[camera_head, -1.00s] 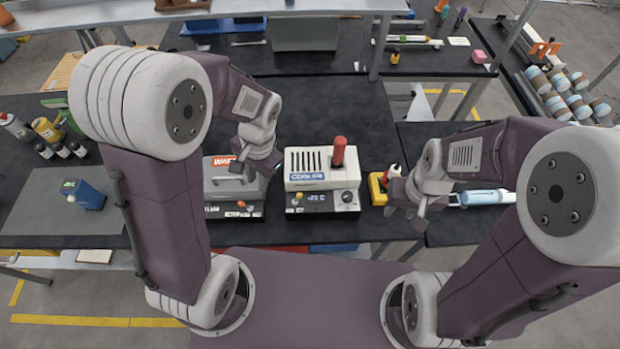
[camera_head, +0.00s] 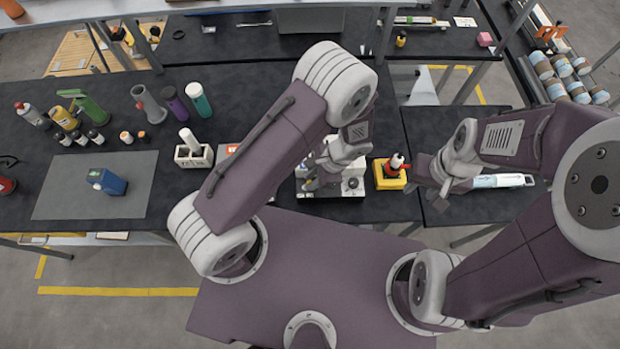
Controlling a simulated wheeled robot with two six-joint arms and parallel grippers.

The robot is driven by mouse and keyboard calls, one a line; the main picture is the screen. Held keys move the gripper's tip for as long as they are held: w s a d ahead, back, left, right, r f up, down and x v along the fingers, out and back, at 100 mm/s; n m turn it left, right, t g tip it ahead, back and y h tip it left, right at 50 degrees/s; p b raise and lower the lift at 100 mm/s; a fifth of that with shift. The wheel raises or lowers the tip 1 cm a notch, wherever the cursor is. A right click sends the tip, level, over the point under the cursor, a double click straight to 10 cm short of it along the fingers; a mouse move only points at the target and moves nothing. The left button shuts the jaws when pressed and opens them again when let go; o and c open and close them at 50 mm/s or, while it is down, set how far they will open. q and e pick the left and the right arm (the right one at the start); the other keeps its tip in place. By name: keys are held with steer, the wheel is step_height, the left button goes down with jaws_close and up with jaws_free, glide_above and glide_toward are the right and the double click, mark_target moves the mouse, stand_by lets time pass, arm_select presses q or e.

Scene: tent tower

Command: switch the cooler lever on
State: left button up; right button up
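The cooler (camera_head: 352,187) is the pale box near the front edge of the bench, mostly covered by my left arm and gripper. Only parts of its front and right side show, with a dark round knob at the right. Its lever cannot be made out clearly behind the fingers. My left gripper (camera_head: 313,181) is over the left part of the cooler's front, pointing down; whether it touches the lever or how wide its fingers stand cannot be told. My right gripper (camera_head: 438,192) hangs over the bench to the right of the cooler, apart from it, and looks open and empty.
A yellow box with a red and white top (camera_head: 390,174) stands between the cooler and my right gripper. A white block holding a cylinder (camera_head: 194,152) stands left of my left arm. A blue device (camera_head: 106,181) lies on a grey mat (camera_head: 60,198). Several bottles stand behind it.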

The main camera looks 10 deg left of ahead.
arm_select(q)
steer(key=shift+x, duration=0.85)
steer(key=shift+s, duration=0.15)
steer(key=shift+c, duration=0.3)
jaws_close()
steer(key=shift+d+f+b, duration=0.1)
steer(key=shift+f+b, duration=0.1)
steer(key=shift+b, duration=0.2)
steer(key=shift+d+y+b, duration=0.2)
steer(key=shift+y+b, duration=0.35)
steer(key=shift+y, duration=0.25)
steer(key=shift+r, duration=0.15)
